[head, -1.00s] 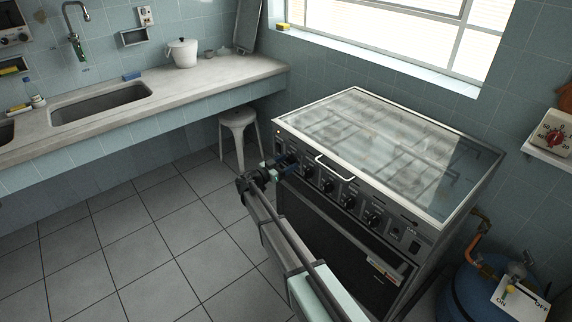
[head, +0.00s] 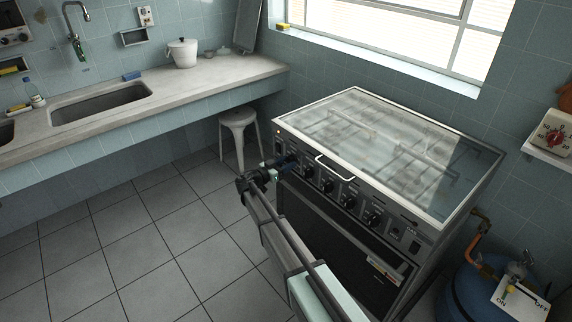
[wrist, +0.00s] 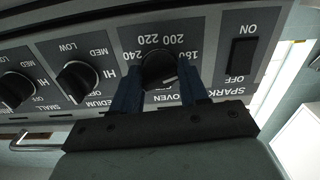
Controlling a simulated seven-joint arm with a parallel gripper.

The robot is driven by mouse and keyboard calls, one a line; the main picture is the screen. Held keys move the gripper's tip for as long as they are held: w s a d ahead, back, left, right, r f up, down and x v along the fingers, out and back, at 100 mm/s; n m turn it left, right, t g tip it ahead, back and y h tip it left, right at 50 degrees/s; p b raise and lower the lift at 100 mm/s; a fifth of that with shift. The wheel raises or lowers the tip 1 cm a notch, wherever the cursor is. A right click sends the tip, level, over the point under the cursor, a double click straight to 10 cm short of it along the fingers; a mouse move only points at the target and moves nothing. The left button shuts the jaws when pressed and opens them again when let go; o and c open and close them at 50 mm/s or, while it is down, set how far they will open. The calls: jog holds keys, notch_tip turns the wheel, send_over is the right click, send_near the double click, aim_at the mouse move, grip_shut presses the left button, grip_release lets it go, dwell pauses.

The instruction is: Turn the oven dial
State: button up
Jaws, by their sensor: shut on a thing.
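The oven dial (wrist: 158,68) is a round black knob with a light pointer line, in the wrist view, which shows the panel upside down. Printed numbers 180, 200, 220 and 240 surround it, with "OVEN" beside it. My gripper (wrist: 158,84) has one blue finger on each side of the dial and is shut on it. The pointer line slants toward the 180 side. In the head view my gripper (head: 277,166) is at the left end of the front panel of the stove (head: 345,195) and hides most of the dial.
Several burner knobs (wrist: 76,82) sit beside the dial, with a spark switch (wrist: 243,58) on its other side. A white handle (head: 335,167) sticks out above the panel. A stool (head: 238,125) stands left of the stove. The tiled floor (head: 150,240) is clear.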

jog(key=shift+n, duration=3.9)
jog(key=shift+d, duration=0.1)
jog(key=o, duration=1.1)
jog(key=shift+c, duration=0.2)
jog(key=shift+s, duration=0.1)
jog(key=v, duration=1.3)
jog(key=shift+s+a, duration=0.25)
jog(key=shift+a, duration=0.05)
jog(key=shift+r+n, duration=0.1)
jog(key=shift+n, duration=0.3)
